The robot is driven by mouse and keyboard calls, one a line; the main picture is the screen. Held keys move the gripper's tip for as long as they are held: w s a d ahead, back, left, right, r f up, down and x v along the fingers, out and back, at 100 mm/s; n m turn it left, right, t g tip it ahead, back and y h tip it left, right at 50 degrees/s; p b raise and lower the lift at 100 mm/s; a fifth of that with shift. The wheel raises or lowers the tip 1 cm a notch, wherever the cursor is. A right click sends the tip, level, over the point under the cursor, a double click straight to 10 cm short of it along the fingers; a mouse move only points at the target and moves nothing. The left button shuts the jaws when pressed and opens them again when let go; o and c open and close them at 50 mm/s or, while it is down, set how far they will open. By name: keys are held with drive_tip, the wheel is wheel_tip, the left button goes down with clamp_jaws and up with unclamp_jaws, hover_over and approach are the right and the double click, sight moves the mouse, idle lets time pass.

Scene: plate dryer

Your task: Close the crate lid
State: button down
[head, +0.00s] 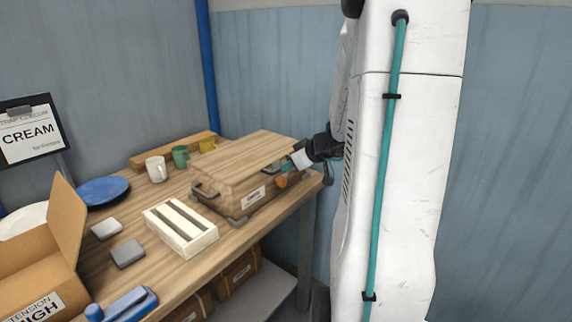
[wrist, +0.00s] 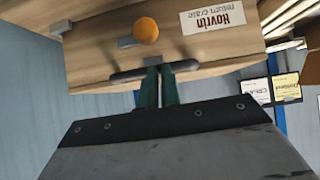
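A wooden crate (head: 222,206) stands on the workbench in the head view. Its lid (head: 255,152) lies over the top, roughly level; I cannot tell whether a narrow gap is left under it. The crate has a white label (head: 252,195), also readable in the wrist view (wrist: 212,20), where an orange knob (wrist: 146,30) shows beside it. My gripper (head: 291,163) is at the crate's right side. In the wrist view its green fingers (wrist: 160,72) are close together at a dark handle (wrist: 128,75); I cannot tell whether they pinch it.
A white slatted box (head: 180,228) stands left of the crate. An open cardboard box (head: 40,265), a blue plate (head: 103,190) and grey blocks (head: 127,253) are further left. My arm hides the area right of the bench.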

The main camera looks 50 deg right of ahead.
drive_tip(key=shift+s+a+f, duration=0.15)
drive_tip(key=shift+a+f, duration=0.05)
drive_tip(key=shift+f, duration=0.2)
drive_tip(key=shift+s+a+f, duration=0.1)
drive_tip(key=shift+a+f, duration=0.05)
drive_tip(key=shift+f, duration=0.25)
wheel_tip(320, 180, up, 5)
drive_tip(key=s+d+f, duration=0.1)
drive_tip(key=s+f, duration=0.3)
drive_tip(key=s, duration=0.5)
drive_tip(key=shift+f, duration=0.3)
drive_tip(key=shift+d, duration=0.1)
